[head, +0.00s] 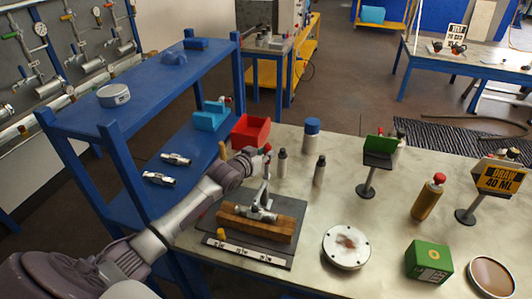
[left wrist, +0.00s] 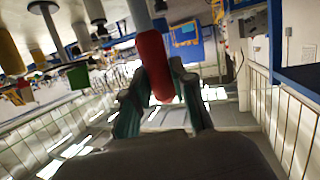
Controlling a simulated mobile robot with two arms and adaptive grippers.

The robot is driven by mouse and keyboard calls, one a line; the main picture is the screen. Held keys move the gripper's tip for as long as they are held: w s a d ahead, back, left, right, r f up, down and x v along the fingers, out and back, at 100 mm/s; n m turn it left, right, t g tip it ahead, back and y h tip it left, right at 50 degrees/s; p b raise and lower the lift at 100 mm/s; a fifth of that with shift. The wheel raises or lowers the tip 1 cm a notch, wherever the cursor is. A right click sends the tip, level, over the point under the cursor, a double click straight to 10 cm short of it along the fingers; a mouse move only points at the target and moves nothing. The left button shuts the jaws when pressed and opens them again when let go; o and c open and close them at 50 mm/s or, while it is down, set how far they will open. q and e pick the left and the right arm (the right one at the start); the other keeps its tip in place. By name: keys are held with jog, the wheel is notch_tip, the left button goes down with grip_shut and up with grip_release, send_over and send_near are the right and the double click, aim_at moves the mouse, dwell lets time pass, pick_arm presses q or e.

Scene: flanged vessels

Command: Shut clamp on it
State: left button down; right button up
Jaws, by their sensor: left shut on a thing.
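A metal toggle clamp (head: 262,213) is mounted on a wooden block (head: 230,221) on a dark base plate (head: 213,246). Its lever stands roughly upright, with a red grip at the top (head: 268,148). My left gripper (head: 262,157) is at the top of the lever, shut on the red grip. In the left wrist view the red grip (left wrist: 154,62) sits between the two fingers of my left gripper (left wrist: 160,95). The fingers partly hide the lever top in the head view. What lies under the clamp's pressing end is too small to tell. My right gripper is not in view.
A red bin (head: 251,131) and dark bottles (head: 319,171) stand behind the clamp. A round white flange (head: 346,247), a green box (head: 429,261) and an amber bottle (head: 428,198) stand to the right. A blue shelf (head: 150,85) is on the left.

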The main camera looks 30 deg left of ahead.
pick_arm(q)
jog(key=shift+r, duration=0.1)
jog(key=c, duration=0.9)
grip_release()
jog(key=shift+c, duration=0.2)
jog(key=v, duration=1.2)
